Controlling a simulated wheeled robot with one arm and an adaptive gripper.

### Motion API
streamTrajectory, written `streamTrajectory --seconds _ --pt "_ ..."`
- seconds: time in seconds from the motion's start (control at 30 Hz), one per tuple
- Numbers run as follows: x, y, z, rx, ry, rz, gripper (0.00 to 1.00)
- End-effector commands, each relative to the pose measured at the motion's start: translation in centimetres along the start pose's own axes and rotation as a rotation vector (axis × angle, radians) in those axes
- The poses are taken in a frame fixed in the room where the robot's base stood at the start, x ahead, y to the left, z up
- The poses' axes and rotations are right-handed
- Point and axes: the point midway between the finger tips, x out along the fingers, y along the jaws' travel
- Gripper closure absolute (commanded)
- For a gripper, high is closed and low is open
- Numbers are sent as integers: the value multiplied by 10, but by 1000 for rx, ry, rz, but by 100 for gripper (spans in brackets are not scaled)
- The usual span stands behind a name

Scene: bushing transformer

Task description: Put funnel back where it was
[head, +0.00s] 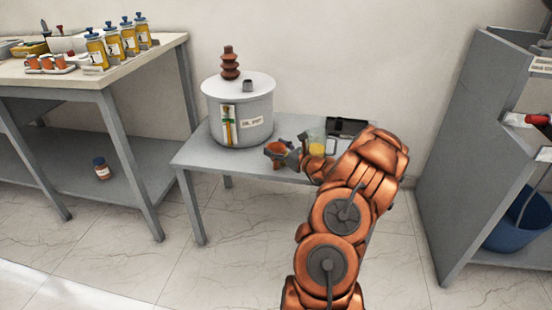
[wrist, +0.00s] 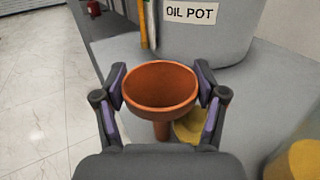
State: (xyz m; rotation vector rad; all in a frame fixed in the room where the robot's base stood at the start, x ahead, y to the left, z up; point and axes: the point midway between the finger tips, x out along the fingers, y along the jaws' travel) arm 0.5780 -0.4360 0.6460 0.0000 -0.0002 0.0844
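The orange-brown funnel (wrist: 160,88) sits between the two fingers of my gripper (wrist: 161,88) in the wrist view, wide mouth up and stem down. Both finger pads appear to press on its rim from left and right. In the head view the funnel (head: 278,148) shows at the front edge of the small grey table (head: 190,156), in front of the oil pot (head: 258,128). My gripper (head: 290,155) reaches it from the right. The lower end of the stem is hidden behind the gripper body.
A beaker of yellow liquid (head: 317,146) stands close right of the funnel, with a black tray (head: 347,127) behind it. A yellow item (wrist: 190,127) shows behind the funnel. A workbench (head: 100,82) with bottles stands left, a grey shelf (head: 470,150) right.

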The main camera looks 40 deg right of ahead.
Motion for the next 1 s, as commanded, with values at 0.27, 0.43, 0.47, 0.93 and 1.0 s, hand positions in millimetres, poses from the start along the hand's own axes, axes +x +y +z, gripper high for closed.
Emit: streamTrajectory --seconds 0.27,0.43,0.47,0.93,1.0 --pt "0 0 0 0 0 0 62" --pt "0 0 0 0 0 0 67" --pt "0 0 0 0 0 0 67" --pt "-1 1 40 -1 -3 -1 67" --pt "-9 7 38 3 -2 -2 67"
